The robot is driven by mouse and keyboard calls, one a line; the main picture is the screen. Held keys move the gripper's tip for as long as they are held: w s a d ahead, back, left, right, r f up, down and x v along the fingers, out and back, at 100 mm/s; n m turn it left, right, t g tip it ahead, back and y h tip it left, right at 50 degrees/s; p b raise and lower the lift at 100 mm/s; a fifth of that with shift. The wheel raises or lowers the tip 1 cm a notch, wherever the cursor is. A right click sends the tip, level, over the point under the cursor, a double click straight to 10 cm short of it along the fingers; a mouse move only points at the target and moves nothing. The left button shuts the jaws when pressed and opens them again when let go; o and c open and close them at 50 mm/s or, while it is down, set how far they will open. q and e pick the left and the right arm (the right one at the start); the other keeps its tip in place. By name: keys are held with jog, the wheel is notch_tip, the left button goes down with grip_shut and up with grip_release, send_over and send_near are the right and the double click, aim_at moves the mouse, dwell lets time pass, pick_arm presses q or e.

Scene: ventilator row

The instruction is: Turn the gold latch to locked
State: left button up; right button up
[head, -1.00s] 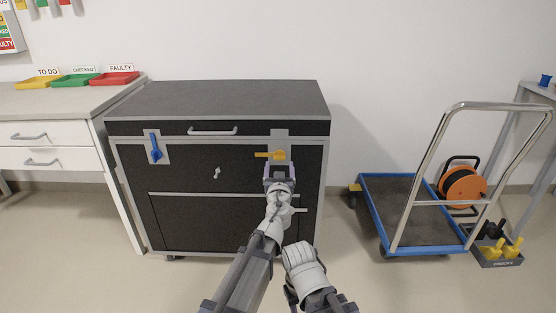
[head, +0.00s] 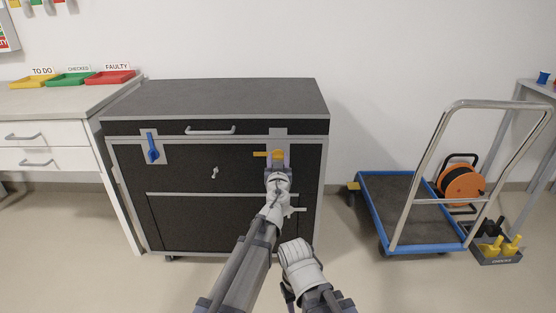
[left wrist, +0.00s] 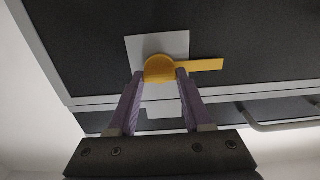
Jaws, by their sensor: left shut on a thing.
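The gold latch (head: 265,154) is on the upper right front of the black cabinet, on a light grey plate. Its lever lies level and points left in the head view. In the left wrist view the latch's round hub (left wrist: 159,68) sits between my fingertips, with the lever (left wrist: 206,65) pointing right. My left gripper (head: 277,165) is shut on the hub; its purple fingers (left wrist: 160,80) touch it from both sides. My right arm is low in front of the cabinet, and its jaws cannot be made out.
The cabinet (head: 180,215) also has a blue latch (head: 152,150) pointing up and down, a small silver handle (head: 214,172) and a top bar handle (head: 210,130). A blue-edged trolley (head: 400,210) stands to the right. A white drawer bench (head: 40,140) is at the left.

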pick_arm(q)
grip_shut()
dwell(0.8)
